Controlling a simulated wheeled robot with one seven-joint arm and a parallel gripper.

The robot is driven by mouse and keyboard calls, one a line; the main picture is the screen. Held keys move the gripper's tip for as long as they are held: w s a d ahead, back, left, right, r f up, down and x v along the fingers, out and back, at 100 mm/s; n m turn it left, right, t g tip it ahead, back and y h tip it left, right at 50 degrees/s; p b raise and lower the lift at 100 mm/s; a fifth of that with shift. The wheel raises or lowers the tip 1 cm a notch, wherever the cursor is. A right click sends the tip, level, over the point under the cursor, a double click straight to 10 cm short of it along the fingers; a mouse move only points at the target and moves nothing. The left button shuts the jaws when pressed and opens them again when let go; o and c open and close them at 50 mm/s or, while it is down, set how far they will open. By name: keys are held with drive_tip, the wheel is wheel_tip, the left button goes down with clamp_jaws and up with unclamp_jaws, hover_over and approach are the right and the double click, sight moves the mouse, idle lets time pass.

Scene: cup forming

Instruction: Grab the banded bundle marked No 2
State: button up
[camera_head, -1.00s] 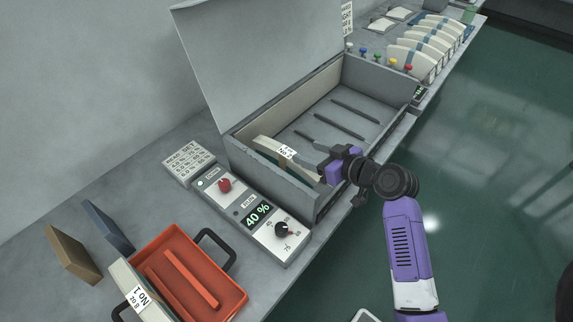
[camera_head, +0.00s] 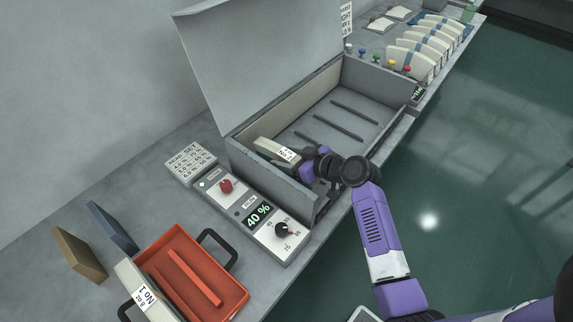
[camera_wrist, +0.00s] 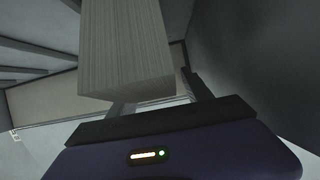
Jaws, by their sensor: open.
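The banded bundle with the white label (camera_head: 268,146) stands in the near left end of the open grey box (camera_head: 318,198). The label looks like No 2, partly blurred. My gripper (camera_head: 303,162) is down inside the box at the bundle's near end and hides part of it. In the wrist view a pale layered block, the bundle (camera_wrist: 125,50), stands large just beyond my gripper (camera_wrist: 160,104). The fingers are open, reaching toward the bundle's lower end. Whether they touch it I cannot tell.
The box's raised lid (camera_head: 265,55) stands behind, and its walls are close around my gripper. A control panel reading 40 % (camera_head: 258,215) lies to the left. An orange tray (camera_head: 185,275) holds a bundle marked No 1 (camera_head: 147,296). Several pale bundles (camera_head: 425,50) stand at the far right.

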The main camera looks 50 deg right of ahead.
clamp_jaws()
drive_tip(key=shift+r, duration=0.1)
idle(1.3)
